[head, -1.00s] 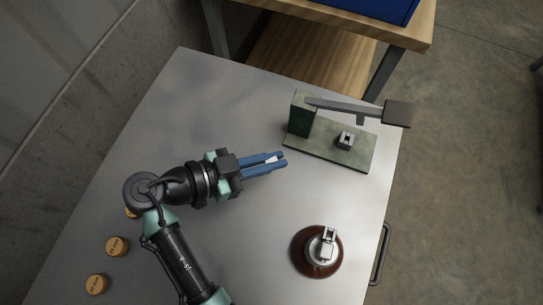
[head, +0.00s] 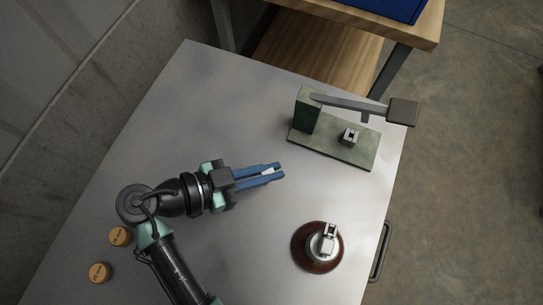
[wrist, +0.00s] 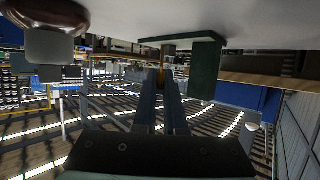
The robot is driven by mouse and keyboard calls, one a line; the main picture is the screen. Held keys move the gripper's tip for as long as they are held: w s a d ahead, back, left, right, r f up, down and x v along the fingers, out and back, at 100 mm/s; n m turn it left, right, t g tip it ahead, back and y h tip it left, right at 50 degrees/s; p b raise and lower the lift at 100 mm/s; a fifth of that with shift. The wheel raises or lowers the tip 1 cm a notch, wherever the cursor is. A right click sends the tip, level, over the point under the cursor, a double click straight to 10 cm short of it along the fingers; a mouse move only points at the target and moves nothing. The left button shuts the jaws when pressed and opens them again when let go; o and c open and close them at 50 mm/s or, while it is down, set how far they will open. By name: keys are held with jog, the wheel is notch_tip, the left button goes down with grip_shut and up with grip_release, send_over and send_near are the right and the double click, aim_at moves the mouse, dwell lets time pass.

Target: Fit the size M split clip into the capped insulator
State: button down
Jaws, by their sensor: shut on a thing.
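The capped insulator (head: 303,262) stands on the grey table, a brown disc with a pale metal cap (head: 328,240) on top. It also shows upside down at the upper left of the wrist view (wrist: 38,16). My gripper (head: 279,170), with blue fingers, is shut on a small whitish piece, probably the split clip (head: 267,171). The piece is mostly hidden between the fingers, so its size mark cannot be read. The gripper is apart from the insulator, up and left of it, with its fingers pointing right. In the wrist view the held piece is not clear.
A green stand (head: 307,111) with a lever (head: 355,105) and a small metal block (head: 350,137) on its base is beyond the gripper. Round labelled discs (head: 120,236) lie at the left. The table (head: 235,100) is clear between gripper, stand and insulator.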

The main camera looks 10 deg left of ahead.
jog(key=shift+s+a+p, duration=0.1)
jog(key=shift+s+a, duration=0.1)
jog(key=shift+s, duration=0.55)
jog(key=shift+s+a+p, duration=0.1)
jog(key=shift+s+a, duration=0.15)
jog(key=shift+s, duration=0.45)
jog(key=shift+s+a+p, duration=0.1)
jog(key=shift+s+a, duration=0.1)
jog(key=shift+s, duration=0.55)
